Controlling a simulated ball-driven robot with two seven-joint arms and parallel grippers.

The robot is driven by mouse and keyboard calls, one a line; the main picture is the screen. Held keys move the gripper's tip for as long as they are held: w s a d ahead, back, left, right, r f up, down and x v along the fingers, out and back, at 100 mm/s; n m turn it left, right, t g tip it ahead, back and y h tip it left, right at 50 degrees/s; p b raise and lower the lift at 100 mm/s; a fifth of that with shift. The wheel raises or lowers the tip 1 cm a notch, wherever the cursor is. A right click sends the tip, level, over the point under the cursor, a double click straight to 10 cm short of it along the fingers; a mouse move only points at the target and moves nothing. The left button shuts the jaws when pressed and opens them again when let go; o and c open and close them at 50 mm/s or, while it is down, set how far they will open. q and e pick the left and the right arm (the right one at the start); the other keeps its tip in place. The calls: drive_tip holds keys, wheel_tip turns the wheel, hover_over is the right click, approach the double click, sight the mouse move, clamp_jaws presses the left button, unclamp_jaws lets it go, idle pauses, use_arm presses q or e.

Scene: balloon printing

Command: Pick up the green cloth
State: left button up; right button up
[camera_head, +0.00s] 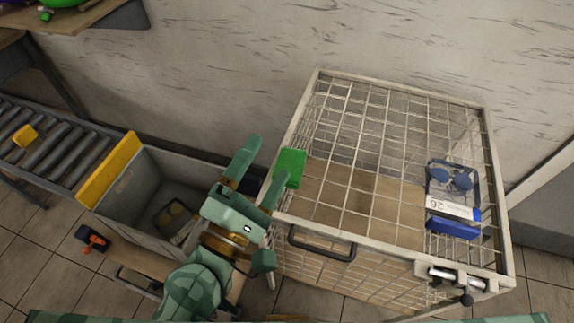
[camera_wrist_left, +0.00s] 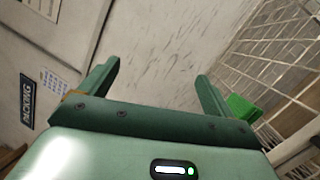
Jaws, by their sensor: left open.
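The green cloth (camera_head: 290,167) hangs over the left edge of the wire cage (camera_head: 398,85). It also shows in the left wrist view (camera_wrist_left: 243,107), to the right of my right-hand finger. My left gripper (camera_head: 264,165) is open, with nothing seen between its fingers. In the head view it is just left of the cloth, with one fingertip close to the cloth's lower edge; I cannot tell whether they touch. In the left wrist view, the gripper (camera_wrist_left: 157,70) has its fingers spread toward the wall. My right gripper is not in view.
A grey bin with a yellow edge (camera_head: 110,170) stands left of my arm, beside a roller conveyor (camera_head: 58,142) carrying a yellow object (camera_head: 25,136). An orange and black tool (camera_head: 92,239) lies near the bin. Blue goggles (camera_head: 452,178) and a labelled box are at the cage's right.

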use_arm(q)
wheel_tip(320, 180, down, 6)
drive_tip(key=w+a+n+g+y, duration=0.15)
drive_tip(key=n+y, duration=0.35)
drive_tip(key=n, duration=0.8)
drive_tip(key=n+g+y, duration=0.2)
drive_tip(key=n+g, duration=0.2)
drive_tip(key=n, duration=0.1)
approach(289, 167)
drive_tip(key=b+x, duration=0.4)
drive_tip(key=b, duration=0.1)
drive_tip(key=shift+s+f, duration=0.1)
drive_tip(key=shift+f, duration=0.25)
drive_tip(key=shift+w, duration=0.25)
drive_tip(key=b+x, duration=0.3)
drive_tip(key=x, duration=0.2)
drive_tip(key=shift+w+d+f, duration=0.1)
drive_tip(key=shift+w+f, duration=0.1)
drive_tip(key=shift+w+r, duration=0.1)
drive_tip(key=shift+w, duration=0.05)
drive_tip(key=shift+r, duration=0.1)
drive_tip(key=c, duration=1.1)
